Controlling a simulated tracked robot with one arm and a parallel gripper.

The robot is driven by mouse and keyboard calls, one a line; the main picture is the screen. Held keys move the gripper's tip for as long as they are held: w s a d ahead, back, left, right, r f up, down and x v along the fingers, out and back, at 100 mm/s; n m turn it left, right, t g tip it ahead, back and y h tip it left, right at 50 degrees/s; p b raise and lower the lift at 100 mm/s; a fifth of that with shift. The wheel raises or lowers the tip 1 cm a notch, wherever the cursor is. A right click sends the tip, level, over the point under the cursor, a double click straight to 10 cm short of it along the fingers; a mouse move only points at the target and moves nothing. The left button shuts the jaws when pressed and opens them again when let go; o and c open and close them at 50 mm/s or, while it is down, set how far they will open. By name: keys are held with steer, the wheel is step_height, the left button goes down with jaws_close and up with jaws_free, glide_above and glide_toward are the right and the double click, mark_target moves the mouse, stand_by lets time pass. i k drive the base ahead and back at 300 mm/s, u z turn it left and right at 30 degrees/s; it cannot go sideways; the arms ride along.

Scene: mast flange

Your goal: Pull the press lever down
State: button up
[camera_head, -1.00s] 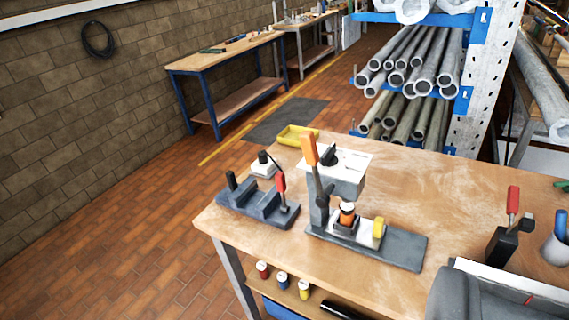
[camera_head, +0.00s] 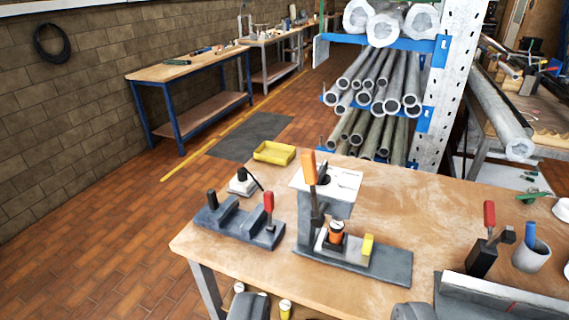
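The press (camera_head: 350,205) stands upright on the wooden workbench (camera_head: 455,220), in the middle of the picture. It has a white-topped head and a grey base plate. Its lever (camera_head: 309,168) has an orange handle that points up, with a dark arm running down to the press's left side. An orange part with a pale top (camera_head: 336,232) and a yellow block (camera_head: 367,245) sit on the base. My gripper (camera_head: 332,310) shows only as two dark grey rounded finger parts at the bottom edge.
A grey fixture with a red-handled lever (camera_head: 268,210) stands left of the press. A yellow tray (camera_head: 274,153) lies behind it. A red-handled clamp (camera_head: 488,235) and a grey cup (camera_head: 531,255) are at the right. A pipe rack (camera_head: 385,95) stands behind the bench.

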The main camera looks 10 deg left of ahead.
mark_target(308, 156)
steer(key=u, duration=0.05)
steer(key=i, duration=1)
steer(key=z, duration=0.05)
